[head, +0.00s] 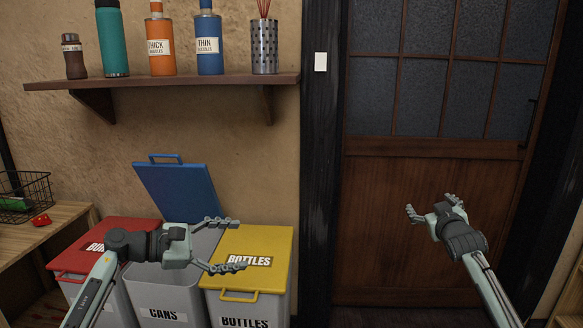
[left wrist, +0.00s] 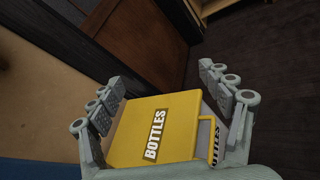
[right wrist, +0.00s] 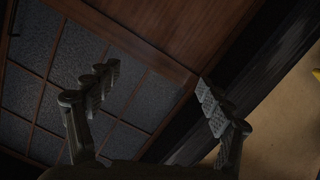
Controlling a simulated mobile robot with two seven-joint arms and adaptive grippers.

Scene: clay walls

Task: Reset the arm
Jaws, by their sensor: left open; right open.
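My left gripper (head: 232,245) is open and empty in the head view, over the bins, with its fingers near the left part of the yellow lid. In the left wrist view its fingers (left wrist: 170,95) stand apart, with the yellow lid showing between them. My right gripper (head: 430,208) is open and empty in front of the wooden door. In the right wrist view its fingers (right wrist: 158,90) are apart with nothing between them.
The yellow BOTTLES bin lid (head: 262,247) and red lid (head: 112,237) are closed. The blue lid (head: 178,192) stands raised above the CANS bin (head: 165,300). A shelf (head: 180,82) holds several bottles. A wire basket (head: 30,190) sits left. The door (head: 425,240) is closed.

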